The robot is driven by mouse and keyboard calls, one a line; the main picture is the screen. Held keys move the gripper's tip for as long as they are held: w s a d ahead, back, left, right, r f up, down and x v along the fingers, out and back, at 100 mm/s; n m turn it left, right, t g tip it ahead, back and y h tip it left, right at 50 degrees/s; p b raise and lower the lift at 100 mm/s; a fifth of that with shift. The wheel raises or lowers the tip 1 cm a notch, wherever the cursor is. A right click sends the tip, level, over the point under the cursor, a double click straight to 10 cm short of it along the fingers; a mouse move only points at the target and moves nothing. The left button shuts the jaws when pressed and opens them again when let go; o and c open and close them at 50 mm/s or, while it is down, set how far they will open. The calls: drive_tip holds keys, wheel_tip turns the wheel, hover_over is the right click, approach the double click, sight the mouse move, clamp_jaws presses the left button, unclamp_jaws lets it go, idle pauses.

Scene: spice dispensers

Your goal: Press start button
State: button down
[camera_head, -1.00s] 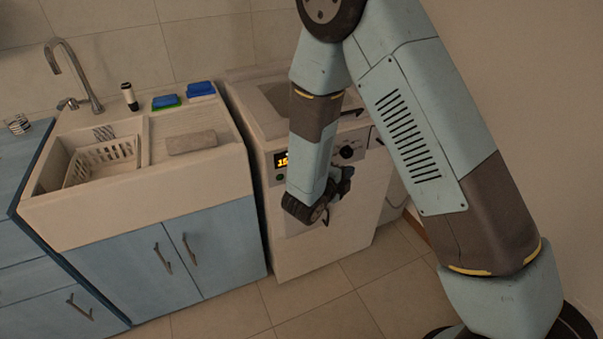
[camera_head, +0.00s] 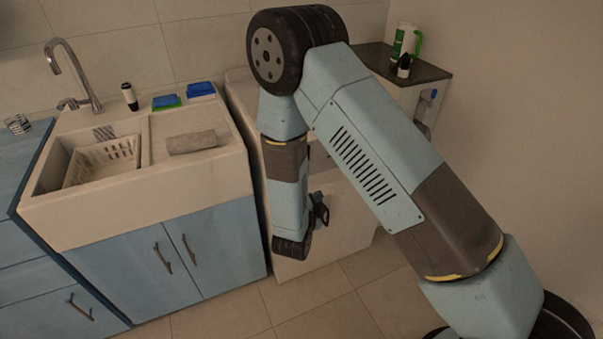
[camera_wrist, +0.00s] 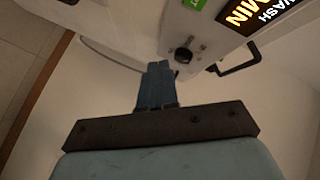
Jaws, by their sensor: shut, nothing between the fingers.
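The washing machine (camera_head: 345,225) stands right of the sink, its control panel hidden behind my arm in the head view. In the wrist view, the panel has a lit display (camera_wrist: 250,14) with orange and white letters, a green label (camera_wrist: 195,4) and a dark round button or knob (camera_wrist: 183,54). I cannot tell for sure which control is the start button. My gripper (camera_wrist: 158,68) is shut and empty, its fingertips just below the dark round control in the picture. Contact cannot be made out. In the head view my gripper (camera_head: 319,209) is in front of the machine.
A black handle (camera_wrist: 238,60) sticks out right of the round control. The sink (camera_head: 95,195) and blue cabinet (camera_head: 185,255) stand to the left. A dark-topped stand (camera_head: 420,68) with a green and white container (camera_head: 405,42) is at the back right. Tiled floor in front is free.

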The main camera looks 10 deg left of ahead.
drive_tip(key=w+a, duration=0.5)
drive_tip(key=w, duration=0.2)
idle(0.4)
drive_tip(key=shift+w+a, duration=0.15)
drive_tip(key=shift+a, duration=0.05)
idle(1.9)
drive_tip(key=shift+w+a, duration=0.1)
drive_tip(key=shift+w, duration=0.05)
drive_tip(key=shift+w+a, duration=0.2)
drive_tip(key=shift+w, duration=0.1)
idle(1.0)
drive_tip(key=shift+s, duration=0.15)
drive_tip(key=shift+s+d+r, duration=0.1)
drive_tip(key=shift+s+d, duration=0.35)
drive_tip(key=shift+s, duration=0.05)
drive_tip(key=shift+s, duration=0.1)
drive_tip(key=shift+s+d, duration=0.75)
drive_tip(key=shift+s, duration=0.2)
drive_tip(key=shift+s+d, duration=0.75)
drive_tip(key=shift+s, duration=0.2)
